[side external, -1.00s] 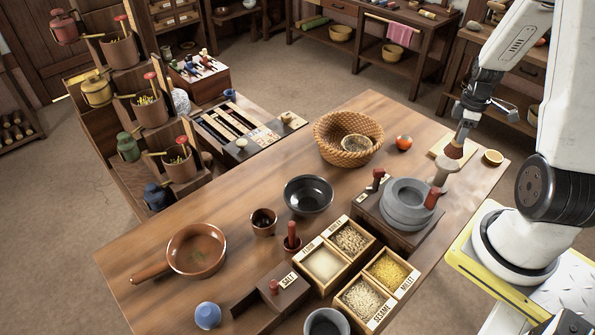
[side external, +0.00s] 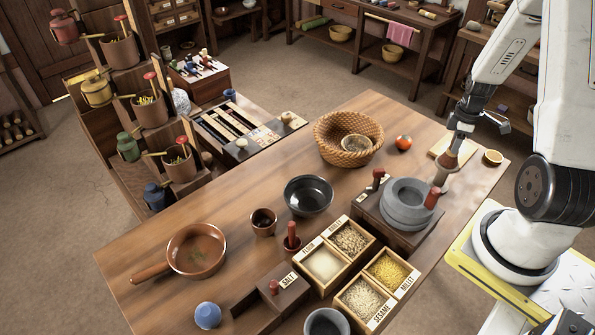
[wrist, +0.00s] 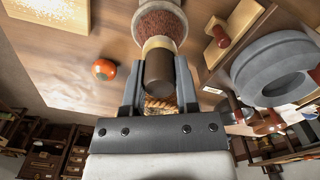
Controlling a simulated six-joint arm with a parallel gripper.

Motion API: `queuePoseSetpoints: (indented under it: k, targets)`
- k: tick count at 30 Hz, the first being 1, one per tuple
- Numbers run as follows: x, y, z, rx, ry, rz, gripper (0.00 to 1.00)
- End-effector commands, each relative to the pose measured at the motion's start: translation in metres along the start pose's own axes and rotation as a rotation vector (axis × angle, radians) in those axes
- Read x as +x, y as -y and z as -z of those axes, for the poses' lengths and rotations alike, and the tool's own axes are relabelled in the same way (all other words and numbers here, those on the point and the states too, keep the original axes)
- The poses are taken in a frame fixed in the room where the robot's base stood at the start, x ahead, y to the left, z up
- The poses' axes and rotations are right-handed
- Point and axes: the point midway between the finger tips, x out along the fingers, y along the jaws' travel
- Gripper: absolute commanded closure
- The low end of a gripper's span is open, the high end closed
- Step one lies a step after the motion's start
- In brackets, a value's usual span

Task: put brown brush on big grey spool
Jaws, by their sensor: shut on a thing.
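The brown brush (wrist: 160,68) has a dark handle, a pale collar and reddish-brown bristles. My gripper (wrist: 159,82) is shut on its handle, with a finger on each side. In the side view my gripper (side external: 460,133) is at the right end of the table, with the brush (side external: 447,161) below it, bristles down. The big grey spool (side external: 441,180) is right under the brush, beside the stone quern. In the wrist view the spool's pale grey rim (wrist: 181,36) shows around the bristles. I cannot tell whether the bristles touch its top.
A pale board (side external: 440,146) lies behind the spool. A tomato (side external: 403,142), wicker basket (side external: 326,145) and orange half (side external: 493,157) are nearby.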

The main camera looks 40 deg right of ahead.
Motion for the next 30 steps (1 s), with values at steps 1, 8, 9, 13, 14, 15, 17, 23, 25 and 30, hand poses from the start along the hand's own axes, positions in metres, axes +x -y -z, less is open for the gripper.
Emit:
queuePoseSetpoints:
  k: [1, 8, 9, 13, 14, 15, 17, 23, 25, 30]
  targets:
    - [0.001, 0.000, 0.000, 0.000, 0.000, 0.000, 0.56]
    - [0.000, 0.000, 0.000, 0.000, 0.000, -0.001, 0.27]
    - [0.000, 0.000, 0.000, 0.000, 0.000, -0.001, 0.27]
    - [0.000, 0.000, 0.000, 0.000, 0.000, -0.001, 0.27]
    - [0.000, 0.000, 0.000, 0.000, 0.000, -0.001, 0.27]
    - [-0.001, 0.000, 0.000, 0.000, 0.000, -0.001, 0.27]
    - [-0.002, 0.000, 0.000, 0.000, 0.000, -0.002, 0.27]
    - [-0.013, -0.001, 0.000, 0.000, 0.000, -0.003, 0.27]
    - [-0.019, -0.001, 0.000, 0.000, -0.001, -0.004, 0.27]
    - [-0.038, -0.001, 0.000, 0.000, -0.001, -0.005, 0.27]
